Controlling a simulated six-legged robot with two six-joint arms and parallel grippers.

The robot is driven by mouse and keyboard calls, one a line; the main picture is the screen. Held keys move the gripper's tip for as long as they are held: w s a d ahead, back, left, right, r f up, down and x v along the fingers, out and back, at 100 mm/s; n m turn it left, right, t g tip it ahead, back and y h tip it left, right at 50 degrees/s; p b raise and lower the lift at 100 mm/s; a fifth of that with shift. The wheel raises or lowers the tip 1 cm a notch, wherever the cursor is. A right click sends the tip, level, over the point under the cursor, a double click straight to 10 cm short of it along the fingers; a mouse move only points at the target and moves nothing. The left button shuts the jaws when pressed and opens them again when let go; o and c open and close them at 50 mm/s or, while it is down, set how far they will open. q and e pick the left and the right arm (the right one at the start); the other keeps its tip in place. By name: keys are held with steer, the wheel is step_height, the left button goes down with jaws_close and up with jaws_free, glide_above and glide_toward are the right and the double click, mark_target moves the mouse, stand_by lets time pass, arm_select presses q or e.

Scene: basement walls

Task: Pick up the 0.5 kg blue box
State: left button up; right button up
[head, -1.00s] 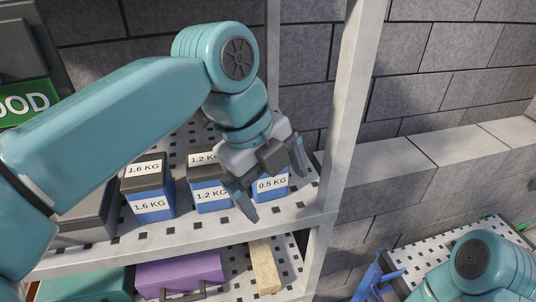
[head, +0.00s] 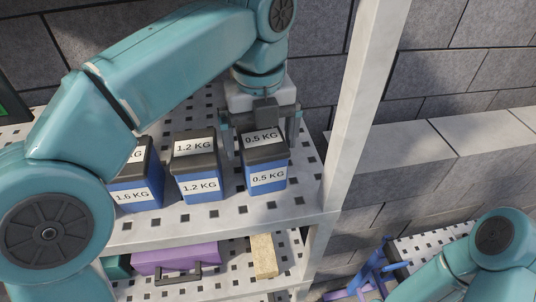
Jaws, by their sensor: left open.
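The 0.5 kg blue box (head: 267,182) stands upright on the perforated shelf, at the right end of a row. It has a dark top and white labels reading 0.5 KG. My left gripper (head: 261,132) is open at the box's upper rear, with one finger to the left of its top and one to the right. Whether either finger touches the box I cannot tell. The box hides part of the gripper's lower side. My right arm shows at the lower right, but its gripper is out of view.
The 1.2 KG box (head: 197,182) stands just left, close to the left finger. A 1.6 KG box (head: 137,192) is partly hidden by my arm. A white shelf post (head: 353,95) rises on the right. The lower shelf holds a purple case (head: 177,259) and a tan block (head: 263,257).

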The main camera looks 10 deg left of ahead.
arm_select(q)
steer(key=f, duration=0.5)
steer(key=shift+s+d+f, duration=0.1)
steer(key=shift+d+f, duration=0.05)
steer(key=shift+d, duration=0.1)
steer(key=shift+s+a, duration=0.1)
steer(key=shift+a, duration=0.2)
steer(key=c, duration=0.4)
steer(key=shift+d, duration=0.25)
steer(key=c, duration=1)
steer(key=shift+a, duration=0.1)
